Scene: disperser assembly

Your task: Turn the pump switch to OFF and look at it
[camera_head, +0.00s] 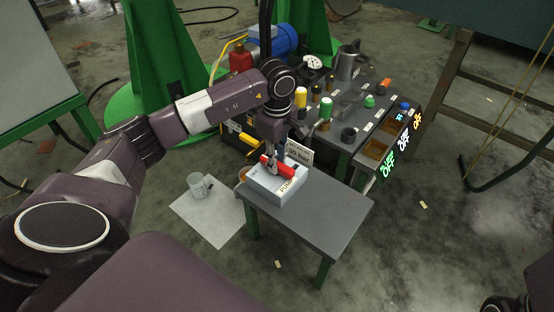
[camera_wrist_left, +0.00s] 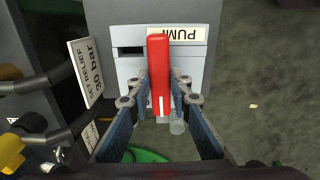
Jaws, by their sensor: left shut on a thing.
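The pump switch is a pale grey box (camera_head: 262,187) with a red lever (camera_head: 284,169) on top, at the far-left end of a small grey table. In the left wrist view the red lever (camera_wrist_left: 158,70) runs from the upside-down PUMP label (camera_wrist_left: 178,34) toward the bottom of the picture. My left gripper (camera_head: 273,168) is shut on the lever. In the left wrist view its two fingers (camera_wrist_left: 160,101) stand on either side of the lever's lower end. I cannot read a switch position on the box. My right gripper is not in view; only dark arm parts show bottom right.
A sign reading 30 bar (camera_wrist_left: 91,70) stands beside the box.

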